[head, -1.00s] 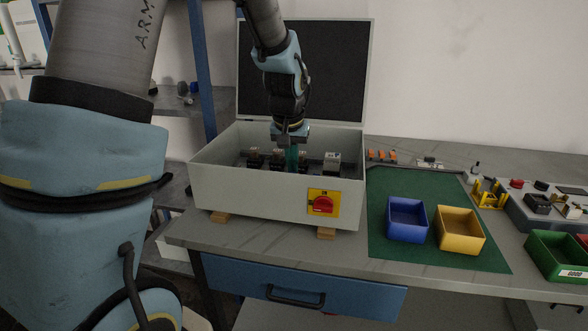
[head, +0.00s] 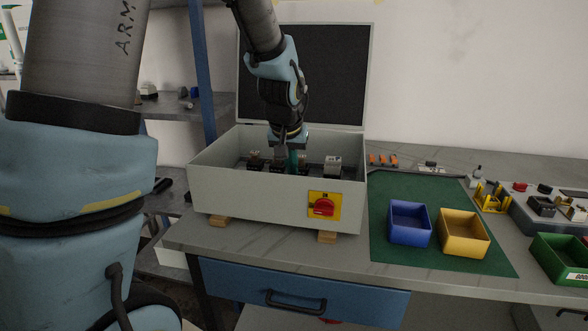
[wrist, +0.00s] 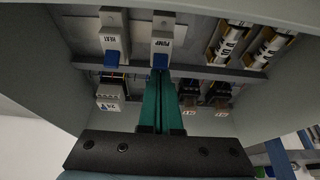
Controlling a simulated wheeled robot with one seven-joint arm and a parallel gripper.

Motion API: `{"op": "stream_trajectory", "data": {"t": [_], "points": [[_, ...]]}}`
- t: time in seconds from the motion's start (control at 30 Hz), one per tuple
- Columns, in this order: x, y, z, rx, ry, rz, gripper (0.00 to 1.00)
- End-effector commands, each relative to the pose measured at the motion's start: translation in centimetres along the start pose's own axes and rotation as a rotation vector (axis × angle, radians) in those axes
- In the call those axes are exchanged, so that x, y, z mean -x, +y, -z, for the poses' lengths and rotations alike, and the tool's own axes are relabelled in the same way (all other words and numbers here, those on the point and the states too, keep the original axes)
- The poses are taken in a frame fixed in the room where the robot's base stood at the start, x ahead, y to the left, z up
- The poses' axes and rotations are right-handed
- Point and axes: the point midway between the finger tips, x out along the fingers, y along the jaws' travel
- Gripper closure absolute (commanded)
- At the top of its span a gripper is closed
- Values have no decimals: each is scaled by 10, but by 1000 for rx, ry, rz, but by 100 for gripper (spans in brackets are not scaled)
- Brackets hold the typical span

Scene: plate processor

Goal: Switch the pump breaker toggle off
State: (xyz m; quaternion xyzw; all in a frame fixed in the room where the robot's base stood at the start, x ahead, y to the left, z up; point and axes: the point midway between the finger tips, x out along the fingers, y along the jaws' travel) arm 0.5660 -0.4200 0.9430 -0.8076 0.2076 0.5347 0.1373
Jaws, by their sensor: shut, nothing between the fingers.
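The pump breaker (wrist: 163,38) is a pale module labelled PUMP inside the grey box, seen in the wrist view. Its blue toggle (wrist: 160,62) sits at the module's lower end in that view, right at the tips of my gripper (wrist: 160,76). The green fingers are shut together with nothing between them. I cannot tell whether they touch the toggle. In the head view my gripper (head: 293,168) reaches down into the open box (head: 270,198), whose front wall hides the fingertips. A similar HEAT breaker (wrist: 112,35) with a blue toggle (wrist: 112,58) stands left of the pump breaker.
Cylindrical fuses (wrist: 232,42) sit right of the pump breaker, and dark modules (wrist: 218,92) line another rail. The box's front has a red rotary switch (head: 323,207). A blue bin (head: 410,222) and a yellow bin (head: 463,232) stand on the green mat to the right.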

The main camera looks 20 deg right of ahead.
Motion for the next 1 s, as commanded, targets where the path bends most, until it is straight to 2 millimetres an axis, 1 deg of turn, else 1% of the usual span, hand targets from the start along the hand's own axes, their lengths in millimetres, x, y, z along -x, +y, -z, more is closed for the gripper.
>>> {"op": "stream_trajectory", "data": {"t": [0.27,1.0], "points": [[0,0,-2,-2,31,0,100],[3,0,-6,-1,29,0,100]]}}
